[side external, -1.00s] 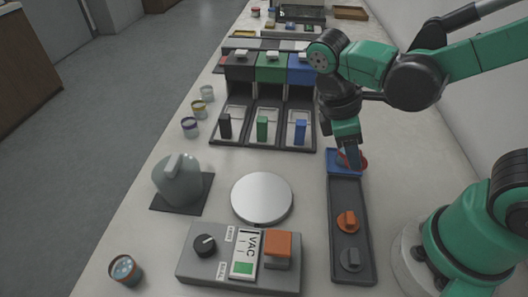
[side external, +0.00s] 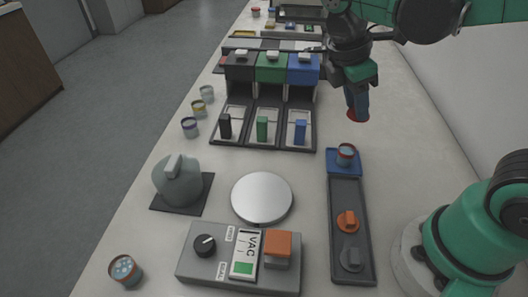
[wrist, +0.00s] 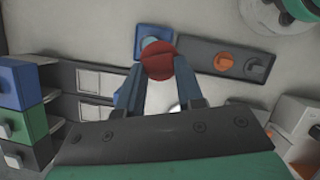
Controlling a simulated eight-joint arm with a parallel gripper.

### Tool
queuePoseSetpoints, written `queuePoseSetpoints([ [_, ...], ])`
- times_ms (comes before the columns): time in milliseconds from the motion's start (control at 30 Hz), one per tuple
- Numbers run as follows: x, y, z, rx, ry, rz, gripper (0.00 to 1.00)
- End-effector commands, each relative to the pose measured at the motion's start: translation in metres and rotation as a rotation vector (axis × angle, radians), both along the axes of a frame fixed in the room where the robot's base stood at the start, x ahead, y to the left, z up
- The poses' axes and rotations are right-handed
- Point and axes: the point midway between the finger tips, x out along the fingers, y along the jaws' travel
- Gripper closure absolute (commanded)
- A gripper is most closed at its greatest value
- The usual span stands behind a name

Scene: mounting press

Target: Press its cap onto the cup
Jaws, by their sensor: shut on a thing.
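The cup (side external: 345,154), small and grey with red and blue marks, stands upright on the blue pad (side external: 333,168) at the far end of a dark strip. My gripper (side external: 357,112) is above and beyond the cup, pointing down, shut on a red round cap (side external: 353,116). In the wrist view the cap (wrist: 158,61) sits between the two blue-grey fingers of my gripper (wrist: 158,72). The blue pad (wrist: 146,34) shows behind it there, with the cup mostly hidden by the cap. The cap and the cup are apart.
The dark strip (side external: 347,203) carries an orange knob (side external: 347,222) and a grey knob (side external: 351,259). A round silver plate (side external: 262,198), a grey control box (side external: 205,268) and black, green and blue dispensers (side external: 271,68) stand left. Several small cups line the left edge.

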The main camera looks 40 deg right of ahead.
Motion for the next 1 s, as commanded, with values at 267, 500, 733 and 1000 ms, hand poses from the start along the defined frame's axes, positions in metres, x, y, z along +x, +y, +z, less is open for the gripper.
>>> queuePoseSetpoints([
  [267, 0.010, -0.022, -0.031, -0.010, 0.001, 0.183, 1.00],
  [500, 0.010, -0.022, -0.050, -0.009, 0.002, 0.188, 1.00],
  [733, 0.010, -0.022, -0.074, -0.009, 0.002, 0.187, 1.00],
  [1000, 0.010, -0.022, -0.090, -0.009, 0.002, 0.186, 1.00],
])
